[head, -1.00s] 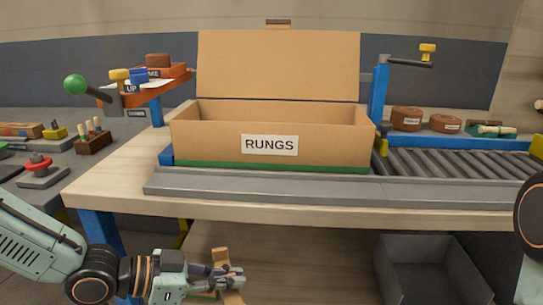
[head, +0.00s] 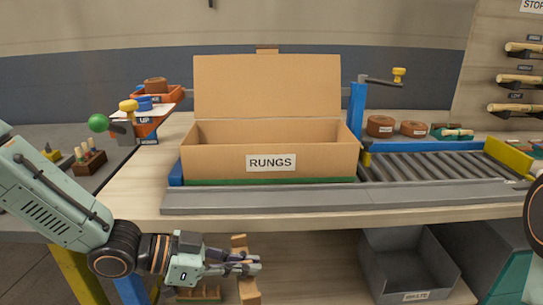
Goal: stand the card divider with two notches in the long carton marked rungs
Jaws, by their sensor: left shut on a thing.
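The long carton marked RUNGS (head: 210,165) stands on the bench with its lid flap up at the back. Its top is open; its floor is hidden by the front wall. My left gripper (head: 256,264) is low in front of the bench edge, below the carton. It is shut on a narrow tan card piece, the card divider (head: 239,242), which shows above and below the fingers. Its notches cannot be made out clearly. My right gripper is out of view; only a dark part of my arm shows at the right edge.
A grey ledge (head: 330,197) runs along the bench front before the carton. A roller conveyor (head: 430,168) lies to the right. A crank with a yellow knob (head: 398,74) rises behind. A green-knobbed lever (head: 98,123) is at left. A grey waste bin (head: 405,270) stands below.

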